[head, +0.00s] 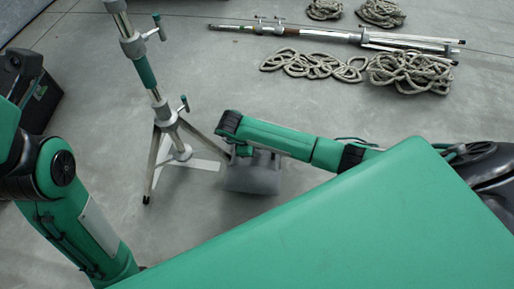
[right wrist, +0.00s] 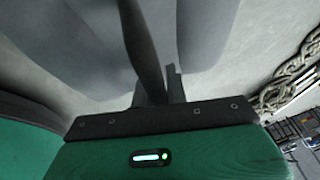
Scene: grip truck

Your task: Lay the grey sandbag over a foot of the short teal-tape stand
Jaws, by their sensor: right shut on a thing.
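The teal-tape stand (head: 146,72) stands upright at the left of the head view, its legs spread on the floor. One foot points toward the viewer, and others spread to the right. My right gripper (head: 245,152) is shut on the dark strap of the grey sandbag (head: 254,178). The sandbag hangs below the gripper, just right of the stand's right-hand legs; whether it touches a leg or the floor I cannot tell. In the right wrist view the dark strap (right wrist: 141,45) runs between the fingers and the grey bag (right wrist: 215,30) fills the top. My left gripper is out of view.
A stand lies folded (head: 300,31) on the floor at the back right. Coiled ropes (head: 315,66) lie near it, with more coils (head: 410,72) to the right. A dark case (head: 38,95) is at the left edge. The floor between the stand and the ropes is clear.

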